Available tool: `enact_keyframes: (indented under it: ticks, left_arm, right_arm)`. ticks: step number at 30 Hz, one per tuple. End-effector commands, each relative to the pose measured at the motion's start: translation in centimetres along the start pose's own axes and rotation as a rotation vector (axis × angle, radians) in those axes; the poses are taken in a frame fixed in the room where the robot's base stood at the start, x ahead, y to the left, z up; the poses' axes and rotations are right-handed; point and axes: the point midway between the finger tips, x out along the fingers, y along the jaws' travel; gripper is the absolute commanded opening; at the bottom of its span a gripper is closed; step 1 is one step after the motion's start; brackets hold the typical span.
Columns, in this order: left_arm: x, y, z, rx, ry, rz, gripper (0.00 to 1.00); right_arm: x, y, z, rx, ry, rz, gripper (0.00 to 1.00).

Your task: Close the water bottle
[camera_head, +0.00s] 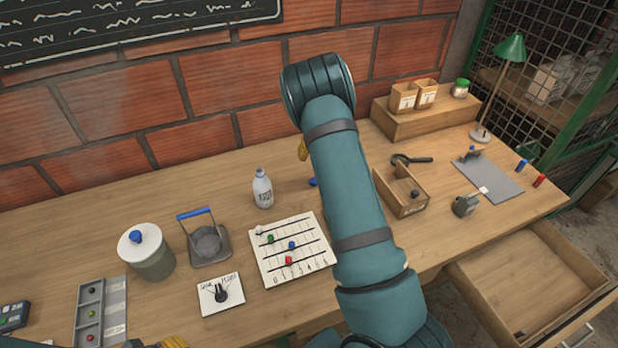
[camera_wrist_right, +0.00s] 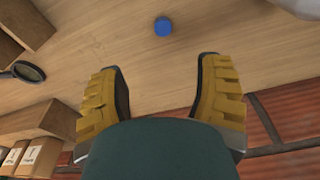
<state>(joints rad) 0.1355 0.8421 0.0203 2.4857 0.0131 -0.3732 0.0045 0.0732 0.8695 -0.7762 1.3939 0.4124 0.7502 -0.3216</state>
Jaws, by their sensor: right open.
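The water bottle (camera_head: 263,190) is white with a printed label and stands upright on the table, left of my right arm. A white shape at the top right corner of the right wrist view (camera_wrist_right: 302,8) looks like part of it. A small blue cap (camera_head: 313,183) lies on the table right of the bottle, close to my arm. It also shows in the right wrist view (camera_wrist_right: 163,26), beyond the fingertips and between their lines. My right gripper (camera_wrist_right: 160,68) is open and empty; in the head view the arm hides most of it. Only a bit of my left gripper (camera_head: 172,343) shows.
A board with coloured pegs (camera_head: 290,250), a lidded jar (camera_head: 147,252) and a blue-handled device (camera_head: 208,240) stand around the bottle. A wooden box (camera_head: 402,192) is right of my arm. The brick wall (camera_head: 215,85) rises behind. An open drawer (camera_head: 530,285) juts out at the right.

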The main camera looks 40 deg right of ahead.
Motion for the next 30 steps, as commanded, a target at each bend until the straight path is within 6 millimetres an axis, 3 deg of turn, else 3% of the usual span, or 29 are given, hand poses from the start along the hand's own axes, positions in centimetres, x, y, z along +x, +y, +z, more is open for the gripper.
enact_keyframes:
  ticks: [8,21,30]
  left_arm:
    - [0.1,0.0,0.0,0.0,0.0,0.0,0.47]
    - [0.5,-0.2,0.0,0.0,0.0,-0.001,0.47]
    - [0.5,-0.2,0.0,0.0,0.001,-0.001,0.47]
  right_arm:
    - [0.8,0.0,0.0,0.0,-0.002,0.0,0.66]
    - [8.0,-0.1,0.0,-0.001,-0.001,0.001,0.66]
    - [8.6,-0.1,0.0,0.0,0.0,-0.001,0.66]
